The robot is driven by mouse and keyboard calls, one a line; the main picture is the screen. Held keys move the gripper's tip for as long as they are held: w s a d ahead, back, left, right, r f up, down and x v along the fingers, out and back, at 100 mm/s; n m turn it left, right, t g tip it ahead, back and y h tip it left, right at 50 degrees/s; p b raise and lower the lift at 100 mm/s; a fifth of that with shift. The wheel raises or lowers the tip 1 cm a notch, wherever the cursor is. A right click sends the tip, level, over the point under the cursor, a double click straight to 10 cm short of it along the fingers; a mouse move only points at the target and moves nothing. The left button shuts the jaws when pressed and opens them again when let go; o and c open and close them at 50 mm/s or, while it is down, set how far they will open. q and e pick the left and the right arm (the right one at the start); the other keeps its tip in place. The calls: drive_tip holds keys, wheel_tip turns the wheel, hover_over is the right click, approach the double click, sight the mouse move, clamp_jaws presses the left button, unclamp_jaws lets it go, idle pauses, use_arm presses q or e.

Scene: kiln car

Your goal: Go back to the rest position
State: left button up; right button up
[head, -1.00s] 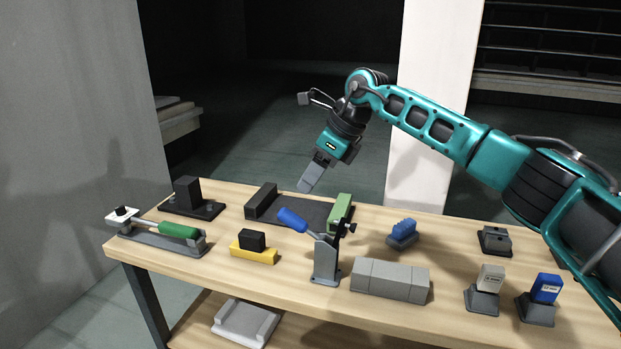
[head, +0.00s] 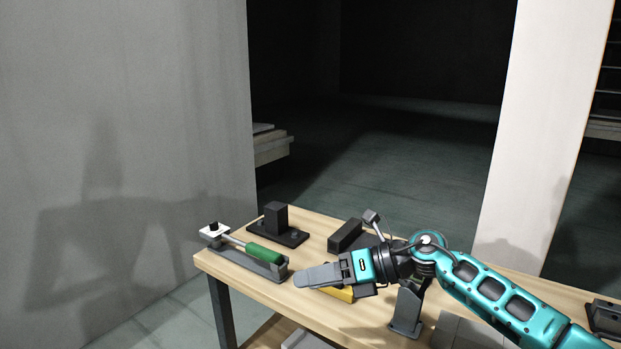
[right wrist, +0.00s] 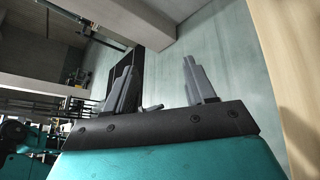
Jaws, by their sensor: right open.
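My right gripper (head: 318,275) is over the left half of the wooden table (head: 320,222), with its arm coming in from the right. It points left and holds nothing that I can see. In the right wrist view its two fingers (right wrist: 160,85) stand apart with empty space between them. It hides most of a yellow block (head: 343,293) and is close to the green-handled tool (head: 264,253) on its grey holder. I cannot tell whether it touches anything. My left gripper is not in view.
A black block on a base (head: 276,220) stands at the table's back left. A dark tray with a block (head: 345,236), a grey upright stand (head: 407,308) and a grey block (head: 458,332) are near my arm. A grey wall (head: 120,120) is left, a white pillar (head: 545,130) right.

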drive_tip(key=s+a+f+m+t+y, duration=0.25)
drive_tip(key=s+m+t+y, duration=0.2)
drive_tip(key=m, duration=0.45)
drive_tip(key=s+d+f+m+t+h, duration=0.45)
drive_tip(key=d+f+m+h, duration=0.2)
drive_tip(key=m, duration=0.55)
drive_tip(key=s+d+f+m+t+h, duration=0.3)
drive_tip(key=d+f+m+t+h, duration=0.3)
drive_tip(key=m, duration=0.6)
drive_tip(key=s+d+f+m+g+h, duration=0.2)
drive_tip(key=s+d+f+m+g, duration=0.1)
drive_tip(key=s+f+m, duration=0.1)
drive_tip(key=s+d+f+m+g+h, duration=0.1)
drive_tip(key=s+d+f+m+g, duration=0.2)
drive_tip(key=s+f, duration=0.4)
drive_tip(key=shift+s+m+h, duration=0.4)
drive_tip(key=shift+s+m, duration=0.2)
drive_tip(key=shift+s, duration=0.1)
